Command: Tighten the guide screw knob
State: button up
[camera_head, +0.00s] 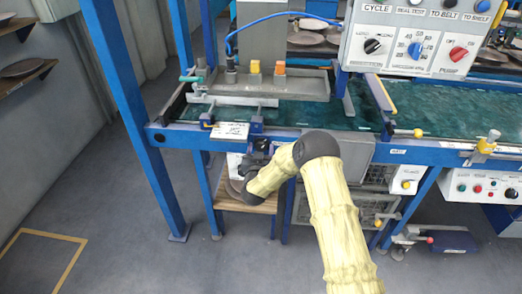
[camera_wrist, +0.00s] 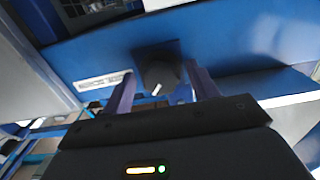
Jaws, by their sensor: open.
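The guide screw knob (camera_wrist: 160,73) is a dark, round knob with a white mark, on a blue frame face. In the wrist view it sits between the two purple-looking fingers of my gripper (camera_wrist: 159,82). The fingers are open, one on each side of the knob. I cannot tell whether either finger touches it. In the head view my gripper (camera_head: 256,157) is at the front of the blue frame, below its top rail. There the knob cannot be made out behind my gripper and arm.
A white label (camera_wrist: 103,80) is left of the knob. A control panel (camera_head: 415,38) with several knobs hangs above the green conveyor belt (camera_head: 450,109). Blue frame legs (camera_head: 166,190) stand left of my arm, and a wooden shelf (camera_head: 262,204) lies below. The left floor is clear.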

jog(key=c, duration=1)
jog(key=shift+n, duration=0.4)
jog(key=n, duration=0.4)
jog(key=shift+r, duration=0.1)
jog(key=n, duration=0.4)
jog(key=shift+n, duration=0.4)
jog(key=n, duration=1)
